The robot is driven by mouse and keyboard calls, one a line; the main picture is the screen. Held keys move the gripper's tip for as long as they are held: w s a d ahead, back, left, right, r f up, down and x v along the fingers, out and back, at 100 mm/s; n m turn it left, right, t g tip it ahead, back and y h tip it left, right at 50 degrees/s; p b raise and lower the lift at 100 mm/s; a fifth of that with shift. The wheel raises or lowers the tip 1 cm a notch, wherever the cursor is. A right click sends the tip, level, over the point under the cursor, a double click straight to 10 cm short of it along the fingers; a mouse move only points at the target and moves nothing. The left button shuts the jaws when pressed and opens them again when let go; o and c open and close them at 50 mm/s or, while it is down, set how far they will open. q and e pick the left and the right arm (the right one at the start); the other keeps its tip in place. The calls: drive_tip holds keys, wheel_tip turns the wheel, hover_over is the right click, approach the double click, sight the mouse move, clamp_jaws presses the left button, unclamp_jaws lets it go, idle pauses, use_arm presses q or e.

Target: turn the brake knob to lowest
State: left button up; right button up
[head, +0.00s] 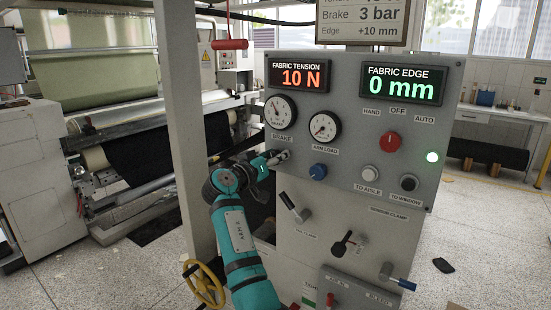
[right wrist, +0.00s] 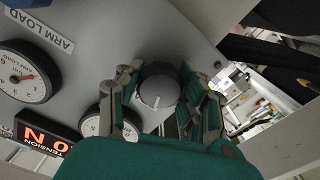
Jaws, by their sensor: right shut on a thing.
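The brake knob (right wrist: 158,90) is a dark grey round knob with a pale pointer line, in the middle of the right wrist view. My right gripper (right wrist: 160,76) has a finger on each side of it and is shut on it. In the head view my right gripper (head: 279,158) is at the panel's left edge, just under the BRAKE label (head: 282,137), and mostly hides the knob. The brake gauge (head: 280,111) is above it. My left gripper is not in view.
The grey control panel (head: 345,105) also carries an arm load gauge (head: 324,127), a blue knob (head: 318,172), a red knob (head: 390,141) and lever handles below. A grey post (head: 186,120) stands close left of my arm. A sign (head: 362,20) above reads Brake 3 bar.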

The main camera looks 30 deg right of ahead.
drive_tip(key=n, duration=0.3)
drive_tip(key=shift+r+p, duration=0.15)
drive_tip(key=shift+p, duration=0.2)
drive_tip(key=n+p, duration=0.1)
drive_tip(key=n, duration=0.1)
drive_tip(key=shift+r+n, duration=0.1)
drive_tip(key=shift+n, duration=0.2)
drive_tip(key=n+p, duration=0.3)
drive_tip(key=n, duration=0.2)
drive_tip(key=shift+n, duration=0.3)
drive_tip(key=n+p, duration=0.5)
drive_tip(key=n, duration=0.1)
drive_tip(key=shift+r, duration=0.1)
drive_tip(key=n+p, duration=0.3)
drive_tip(key=shift+f+n+p, duration=0.25)
drive_tip(key=shift+n+p, duration=0.7)
drive_tip(key=shift+n, duration=0.25)
drive_tip(key=shift+f, duration=0.1)
